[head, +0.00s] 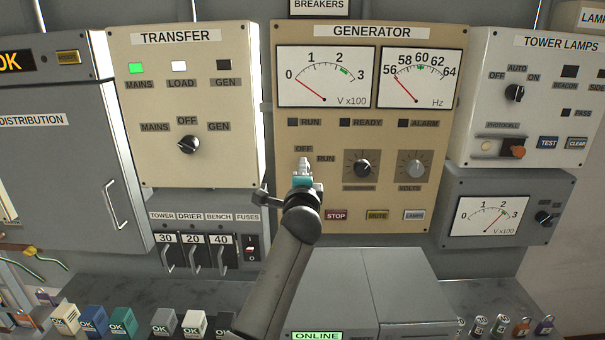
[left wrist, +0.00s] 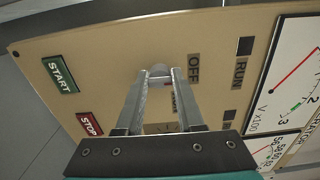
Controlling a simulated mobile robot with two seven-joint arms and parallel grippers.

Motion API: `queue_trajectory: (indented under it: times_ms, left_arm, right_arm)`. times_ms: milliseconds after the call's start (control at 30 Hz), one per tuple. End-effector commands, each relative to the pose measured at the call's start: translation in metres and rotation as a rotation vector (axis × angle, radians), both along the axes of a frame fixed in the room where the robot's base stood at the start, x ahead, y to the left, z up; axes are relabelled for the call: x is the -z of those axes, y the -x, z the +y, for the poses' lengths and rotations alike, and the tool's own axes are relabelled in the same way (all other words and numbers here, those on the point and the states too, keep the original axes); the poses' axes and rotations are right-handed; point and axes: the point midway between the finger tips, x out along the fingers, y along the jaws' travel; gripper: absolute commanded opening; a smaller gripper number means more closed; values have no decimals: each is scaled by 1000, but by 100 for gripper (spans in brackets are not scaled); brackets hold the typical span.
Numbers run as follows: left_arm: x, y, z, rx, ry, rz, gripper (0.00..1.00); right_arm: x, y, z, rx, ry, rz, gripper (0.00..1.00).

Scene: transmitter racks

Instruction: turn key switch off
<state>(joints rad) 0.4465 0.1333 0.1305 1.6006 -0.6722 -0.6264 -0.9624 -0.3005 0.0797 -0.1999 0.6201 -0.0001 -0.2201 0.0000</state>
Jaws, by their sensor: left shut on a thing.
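The key switch (left wrist: 158,69) is on the beige GENERATOR panel (head: 440,218), between the lamp row and the red STOP button. The OFF label (head: 304,149) is above it and the RUN label (head: 326,159) is to its upper right. My left gripper (head: 303,168) reaches up to the panel and covers most of the switch. In the left wrist view, its two fingertips (left wrist: 159,76) close in on the grey key from both sides. The key's exact angle is hidden by the fingers. My right gripper is in neither view.
The STOP button (head: 336,215) is just below right of my gripper. The governor knob (head: 362,168) is to its right. The green START button (left wrist: 60,74) shows in the left wrist view. Fuse handles (head: 193,253) stick out at lower left.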

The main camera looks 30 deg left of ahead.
Motion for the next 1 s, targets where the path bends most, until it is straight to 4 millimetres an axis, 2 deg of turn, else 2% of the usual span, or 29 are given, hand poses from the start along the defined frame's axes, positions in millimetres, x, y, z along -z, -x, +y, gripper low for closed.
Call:
queue_trajectory:
  times_ms: [633,667,900,1000]
  left_arm:
    - [1,0,0,1,44,-26,0]
    - [1,0,0,1,43,-25,40]
    - [1,0,0,0,41,-24,66]
    - [0,0,0,0,41,-25,66]
  right_arm:
    - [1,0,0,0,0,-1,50]
    - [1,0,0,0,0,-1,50]
    - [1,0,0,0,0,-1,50]
    - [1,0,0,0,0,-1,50]
